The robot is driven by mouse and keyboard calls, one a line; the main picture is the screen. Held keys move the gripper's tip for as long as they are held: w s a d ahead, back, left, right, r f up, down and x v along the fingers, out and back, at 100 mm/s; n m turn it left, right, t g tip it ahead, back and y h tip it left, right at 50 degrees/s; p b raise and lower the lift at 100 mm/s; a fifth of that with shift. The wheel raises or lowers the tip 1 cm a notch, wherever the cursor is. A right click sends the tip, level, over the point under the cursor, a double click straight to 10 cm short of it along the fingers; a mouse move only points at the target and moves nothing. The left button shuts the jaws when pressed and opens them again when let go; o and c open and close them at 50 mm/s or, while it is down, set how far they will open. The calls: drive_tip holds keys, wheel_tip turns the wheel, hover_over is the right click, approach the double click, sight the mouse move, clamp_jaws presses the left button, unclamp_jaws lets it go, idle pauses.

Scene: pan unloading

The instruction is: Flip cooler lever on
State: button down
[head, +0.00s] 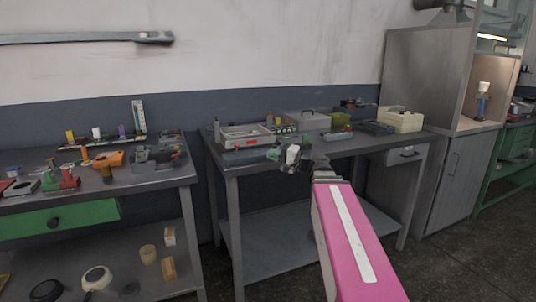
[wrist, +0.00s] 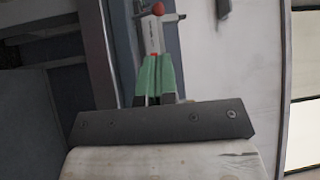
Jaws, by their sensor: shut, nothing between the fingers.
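My gripper (head: 274,154) reaches over the front of the middle workbench, its green fingers small beside white and dark wrist parts. In the wrist view the green fingers (wrist: 154,60) are together with nothing between them. Ahead of them is a narrow pale grey piece (wrist: 152,36) with a round red knob (wrist: 158,8) near the top edge. In the head view a pale grey box (head: 232,131) with a red piece (head: 245,143) on its front sits left of my gripper. I cannot tell for certain which part is the cooler lever. No contact is clear.
The middle workbench (head: 345,148) also carries a grey case (head: 307,121), a cream box (head: 402,121) and small items behind my gripper. A left bench (head: 170,182) holds tools and an orange item. A tall metal cabinet (head: 420,80) stands at the right. A gap separates the benches.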

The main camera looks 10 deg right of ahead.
drive_tip(key=x, duration=1.2)
drive_tip(key=shift+w+a+r+m+h, duration=0.2)
drive_tip(key=shift+r+m+h, duration=0.1)
drive_tip(key=shift+m, duration=0.1)
drive_tip(key=shift+w+r+g, duration=0.1)
drive_tip(key=shift+w+g, duration=0.1)
drive_tip(key=shift+g, duration=0.1)
drive_tip(key=shift+w+a+r+m+g+h, duration=0.1)
drive_tip(key=shift+w+r+m+g+h, duration=0.15)
drive_tip(key=shift+w+m+g+h, duration=0.25)
drive_tip(key=shift+w+a+r+m+g+h, duration=0.1)
drive_tip(key=shift+w+r+m+g+h, duration=0.2)
drive_tip(key=shift+m+h, duration=0.35)
drive_tip(key=shift+w+a+r+m+g+h, duration=0.1)
drive_tip(key=shift+w+a+m+g+h, duration=0.1)
drive_tip(key=shift+w+m+g+h, duration=0.4)
drive_tip(key=shift+w+a+m+g+h, duration=0.1)
drive_tip(key=shift+w+m+g+h, duration=0.15)
drive_tip(key=shift+w+m+g, duration=0.15)
drive_tip(key=shift+s, duration=0.15)
